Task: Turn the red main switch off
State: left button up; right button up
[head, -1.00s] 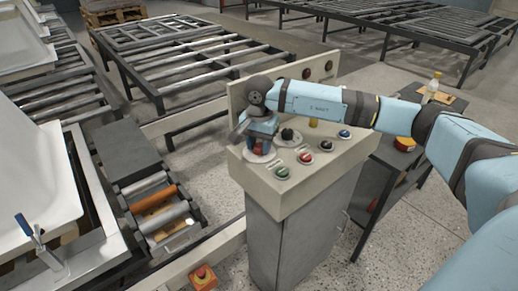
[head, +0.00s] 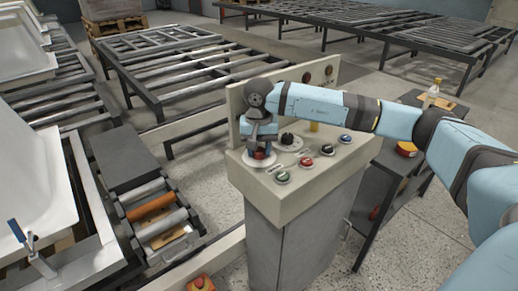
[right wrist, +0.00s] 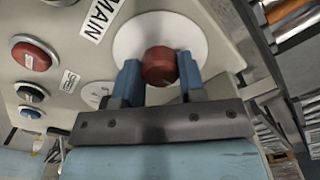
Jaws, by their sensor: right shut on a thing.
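The red main switch (right wrist: 159,66) is a red knob on a round white plate (right wrist: 196,40), beside a label reading MAIN. In the head view the switch (head: 259,155) sits at the left end of the sloping control panel, partly hidden by my gripper. My right gripper (right wrist: 159,78) is shut on the red knob, with one blue finger on each side of it. In the head view the right gripper (head: 260,150) points down onto the plate. My left gripper is not in view.
The panel also carries a black knob (head: 287,139), a red button (head: 305,161), a green button (head: 282,177) and a blue button (head: 345,138). A dark side table (head: 400,160) stands to the right. White tub shells (head: 35,165) and roller conveyors (head: 190,65) lie left and behind.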

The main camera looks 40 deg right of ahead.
aim_at(259, 150)
jog(key=o, duration=0.9)
jog(key=shift+r, duration=0.1)
pick_arm(q)
jog(key=shift+p, duration=0.5)
pick_arm(e)
jog(key=shift+r, duration=6.85)
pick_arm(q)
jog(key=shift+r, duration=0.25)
